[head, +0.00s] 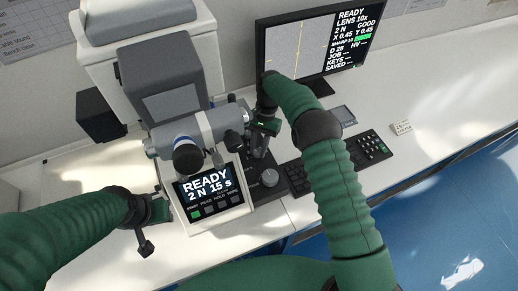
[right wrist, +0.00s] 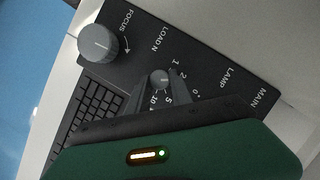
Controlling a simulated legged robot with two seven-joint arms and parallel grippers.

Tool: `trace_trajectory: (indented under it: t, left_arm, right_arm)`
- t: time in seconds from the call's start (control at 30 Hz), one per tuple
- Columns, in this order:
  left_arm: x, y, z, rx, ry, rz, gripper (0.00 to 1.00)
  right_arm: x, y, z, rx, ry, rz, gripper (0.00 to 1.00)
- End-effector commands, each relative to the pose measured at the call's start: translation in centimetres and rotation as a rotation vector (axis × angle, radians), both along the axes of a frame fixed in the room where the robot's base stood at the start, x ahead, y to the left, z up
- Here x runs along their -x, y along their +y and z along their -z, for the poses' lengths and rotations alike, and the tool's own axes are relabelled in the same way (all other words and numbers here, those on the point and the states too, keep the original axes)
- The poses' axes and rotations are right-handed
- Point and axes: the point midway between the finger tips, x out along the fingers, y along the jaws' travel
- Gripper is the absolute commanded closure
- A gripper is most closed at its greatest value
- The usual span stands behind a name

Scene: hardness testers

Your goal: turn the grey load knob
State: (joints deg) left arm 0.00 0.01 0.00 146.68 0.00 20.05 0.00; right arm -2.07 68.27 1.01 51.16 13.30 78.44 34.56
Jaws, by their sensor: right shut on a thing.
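The small grey load knob (right wrist: 160,77) sits on the dark control panel, with "LOAD N" and a number scale printed around it. My right gripper (right wrist: 161,88) is shut on the knob, one finger on each side. In the head view my right gripper (head: 262,126) is over the panel beside the tester, and it hides the knob there. The tester's display (head: 207,187) reads "READY 2 N 15 s". I cannot make out where the knob's mark points. My left gripper (head: 146,222) is at the tester's front left; its finger opening is unclear.
The larger focus knob (right wrist: 98,43) is on the same panel, near the load knob. The tester (head: 165,75) stands left of the panel. A monitor (head: 320,45) stands behind, and a keyboard (head: 308,176) lies to the right. The bench at the far right is mostly clear.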

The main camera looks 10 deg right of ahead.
Motion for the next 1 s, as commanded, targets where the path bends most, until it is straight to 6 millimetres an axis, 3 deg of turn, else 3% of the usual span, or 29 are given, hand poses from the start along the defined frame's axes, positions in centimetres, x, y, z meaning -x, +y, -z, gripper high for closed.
trace_trajectory:
  t: [0.3,0.83,0.87,1.0]
  left_arm:
    - [0.00,0.00,0.61,0.000,0.000,0.000,0.64]
    - [0.00,0.00,0.66,0.000,0.000,0.000,0.64]
    - [0.00,0.00,0.66,0.000,0.000,0.000,0.64]
    - [0.00,0.00,0.66,0.000,0.000,0.000,0.64]
  right_arm:
    - [0.13,0.38,0.10,-0.006,0.005,-0.135,1.00]
    - [0.24,0.38,0.10,-0.007,0.009,-0.159,1.00]
    - [0.24,0.38,0.10,-0.007,0.009,-0.159,0.70]
    - [0.16,0.28,0.07,-0.004,0.007,-0.158,0.52]
